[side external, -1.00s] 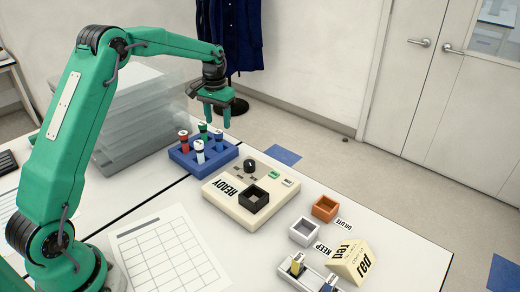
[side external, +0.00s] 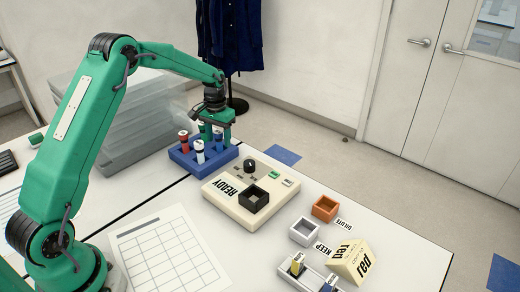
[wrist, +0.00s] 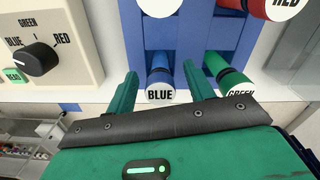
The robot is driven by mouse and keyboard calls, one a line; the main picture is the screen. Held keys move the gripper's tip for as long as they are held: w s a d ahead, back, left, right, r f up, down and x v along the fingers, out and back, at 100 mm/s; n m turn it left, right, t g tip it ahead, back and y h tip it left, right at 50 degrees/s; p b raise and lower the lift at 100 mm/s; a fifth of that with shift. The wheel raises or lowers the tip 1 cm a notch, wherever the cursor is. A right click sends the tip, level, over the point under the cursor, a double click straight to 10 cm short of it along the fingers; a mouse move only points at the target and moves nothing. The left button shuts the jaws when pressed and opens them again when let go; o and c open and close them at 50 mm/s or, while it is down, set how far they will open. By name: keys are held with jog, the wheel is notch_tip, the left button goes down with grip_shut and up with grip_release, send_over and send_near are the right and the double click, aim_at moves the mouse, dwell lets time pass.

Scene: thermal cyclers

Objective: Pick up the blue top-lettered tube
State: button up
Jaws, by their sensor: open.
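The blue tube (wrist: 159,78) stands in the blue rack (wrist: 215,38), its white top lettered BLUE facing the wrist camera. In the side view the blue tube (side external: 218,140) is just below my gripper (side external: 217,128), partly hidden by it. In the wrist view my gripper (wrist: 163,88) is open, with one green finger on each side of the blue tube. The right finger lies in the gap between the blue tube and the green tube (wrist: 228,72). I cannot tell whether either finger touches a tube.
A red tube (side external: 183,139) and a white tube (side external: 199,152) stand in the same rack. The cream machine marked READY (side external: 225,197) is beside the rack. Clear stacked boxes (side external: 130,125) stand behind. Orange (side external: 325,208) and white (side external: 303,232) open boxes are at the right.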

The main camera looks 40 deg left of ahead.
jog(key=shift+f, duration=0.3)
jog(key=c, duration=1)
jog(key=shift+c, duration=0.2)
jog(key=shift+r, duration=0.15)
jog(key=shift+r, duration=0.55)
jog(key=r, duration=0.3)
jog(key=shift+d+r, duration=0.15)
jog(key=shift+d, duration=0.25)
jog(key=s+d+r, duration=0.3)
jog(key=d+r, duration=0.3)
jog(key=d, duration=0.4)
jog(key=shift+d+r, duration=0.2)
jog(key=shift+d, duration=0.05)
